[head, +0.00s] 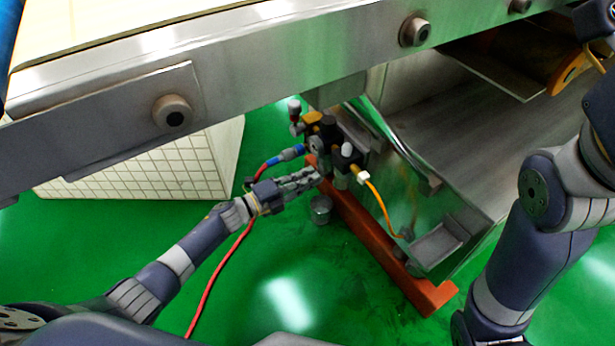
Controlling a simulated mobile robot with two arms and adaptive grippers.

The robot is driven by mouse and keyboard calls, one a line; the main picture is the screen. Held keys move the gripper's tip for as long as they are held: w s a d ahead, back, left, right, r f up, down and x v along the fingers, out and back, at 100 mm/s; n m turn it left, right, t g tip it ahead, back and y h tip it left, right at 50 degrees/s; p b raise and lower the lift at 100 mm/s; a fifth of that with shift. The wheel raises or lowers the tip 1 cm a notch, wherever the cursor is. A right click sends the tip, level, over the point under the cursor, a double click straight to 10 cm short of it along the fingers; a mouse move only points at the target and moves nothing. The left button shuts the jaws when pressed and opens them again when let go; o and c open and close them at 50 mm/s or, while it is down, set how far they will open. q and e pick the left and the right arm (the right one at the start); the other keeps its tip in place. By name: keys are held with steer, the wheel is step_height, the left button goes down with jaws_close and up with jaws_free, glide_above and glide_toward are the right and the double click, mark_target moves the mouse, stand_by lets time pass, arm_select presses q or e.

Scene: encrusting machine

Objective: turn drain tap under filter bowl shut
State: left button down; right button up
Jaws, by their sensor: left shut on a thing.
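The filter unit, a small dark block with yellow and black parts (322,128), is mounted low on the machine near the middle of the head view. The filter bowl (341,178) appears as a small pale cylinder under the block. My left gripper (318,178) comes in from the left, just below and beside the block, and its fingers are shut at the bowl's lower end. The drain tap is hidden behind the fingers; they appear to be closed on it. Its handle position cannot be told. My right arm shows at the right, but its gripper is out of frame.
A small metal cup (320,209) stands below the gripper. A red hose (225,268) with a blue fitting (286,156) and an orange cable (382,207) run close by. A steel beam (270,62) crosses above; an orange-red frame bar (372,240) lies on the green floor.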

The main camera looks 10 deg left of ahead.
arm_select(q)
steer(key=shift+a, duration=0.1)
steer(key=c, duration=1.8)
jaws_free()
steer(key=v, duration=1.2)
